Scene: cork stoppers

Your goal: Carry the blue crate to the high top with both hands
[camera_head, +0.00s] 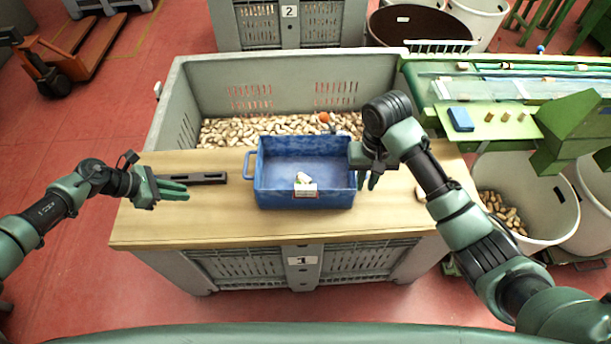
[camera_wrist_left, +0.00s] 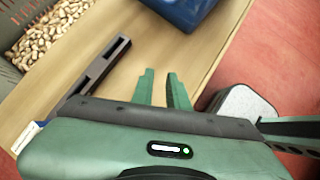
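The blue crate (camera_head: 285,198) stands upright on the wooden board (camera_head: 220,225), with a small white item and a label at its front wall. Its left handle (camera_head: 248,165) is bare. My left gripper (camera_head: 180,188) is apart from the crate, to its left over the board, fingers pointing toward it. In the left wrist view its fingers (camera_wrist_left: 162,88) are spread with nothing between them; the crate's corner (camera_wrist_left: 182,10) shows above. My right gripper (camera_head: 369,180) is at the crate's right side, fingers down. It hides the right handle, so its grip is unclear. I cannot tell which surface is the high top.
A dark slotted bar (camera_head: 200,178) lies on the board near my left gripper. Behind is a grey bin (camera_head: 200,75) of corks. At right stands a green bench (camera_head: 485,125) with a small blue box (camera_head: 460,119) and corks. A white tub (camera_head: 540,190) is below it.

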